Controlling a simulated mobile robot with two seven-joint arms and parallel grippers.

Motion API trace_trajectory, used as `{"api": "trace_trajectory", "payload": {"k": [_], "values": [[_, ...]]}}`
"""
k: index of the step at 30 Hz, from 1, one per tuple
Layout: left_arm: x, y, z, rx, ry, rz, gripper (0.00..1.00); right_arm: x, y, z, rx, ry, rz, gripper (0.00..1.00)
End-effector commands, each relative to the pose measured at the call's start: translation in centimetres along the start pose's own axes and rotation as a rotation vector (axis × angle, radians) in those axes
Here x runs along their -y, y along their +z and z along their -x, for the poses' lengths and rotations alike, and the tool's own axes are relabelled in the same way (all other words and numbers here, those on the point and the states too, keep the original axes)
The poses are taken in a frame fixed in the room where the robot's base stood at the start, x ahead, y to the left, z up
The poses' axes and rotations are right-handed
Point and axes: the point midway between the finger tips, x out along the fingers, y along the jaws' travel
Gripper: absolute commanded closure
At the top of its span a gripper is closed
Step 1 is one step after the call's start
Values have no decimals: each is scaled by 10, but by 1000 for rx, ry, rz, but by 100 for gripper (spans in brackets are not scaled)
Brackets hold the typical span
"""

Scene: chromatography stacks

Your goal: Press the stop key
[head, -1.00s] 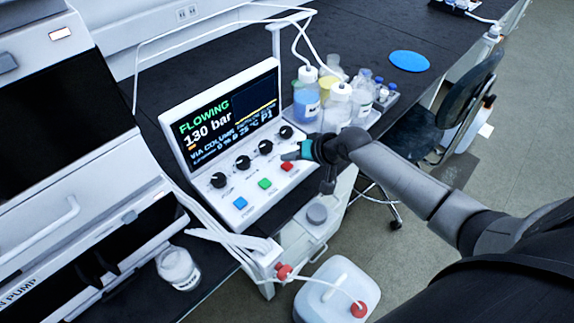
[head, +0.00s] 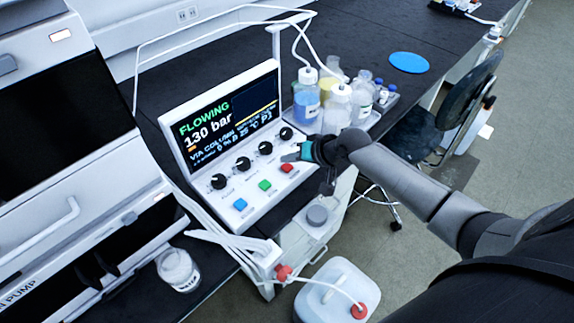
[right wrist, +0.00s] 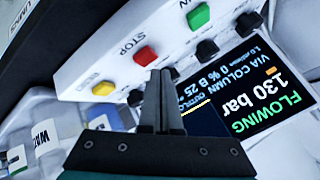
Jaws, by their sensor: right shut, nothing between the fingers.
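The control box (head: 237,207) has a tilted front panel with coloured keys. The red key (head: 287,168) is second from the panel's right end; in the right wrist view the red key (right wrist: 146,56) has the label STOP beside it. My right gripper (head: 290,156) is shut and empty, just above and behind the red key in the head view. In the right wrist view its fingertips (right wrist: 160,73) point at the panel close beside the red key, toward the knobs. I cannot tell whether they touch the panel. My left gripper is not in view.
The screen (head: 230,118) reads FLOWING, 130 bar. Green (head: 265,184) and blue (head: 240,204) keys sit left of the red one, and a yellow key (right wrist: 103,88) lies on its other side. Black knobs (head: 265,148) line the panel. Bottles (head: 306,95) stand behind my right gripper.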

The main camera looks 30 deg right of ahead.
Motion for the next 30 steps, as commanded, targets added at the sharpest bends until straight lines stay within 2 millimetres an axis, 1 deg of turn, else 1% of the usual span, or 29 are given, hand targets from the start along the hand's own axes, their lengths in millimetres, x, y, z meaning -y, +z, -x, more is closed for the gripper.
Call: {"api": "trace_trajectory", "payload": {"k": [20,30], "values": [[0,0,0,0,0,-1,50,0,0,0,0,0,0,100],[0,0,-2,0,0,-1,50,-4,4,-6,1,0,0,100]]}}
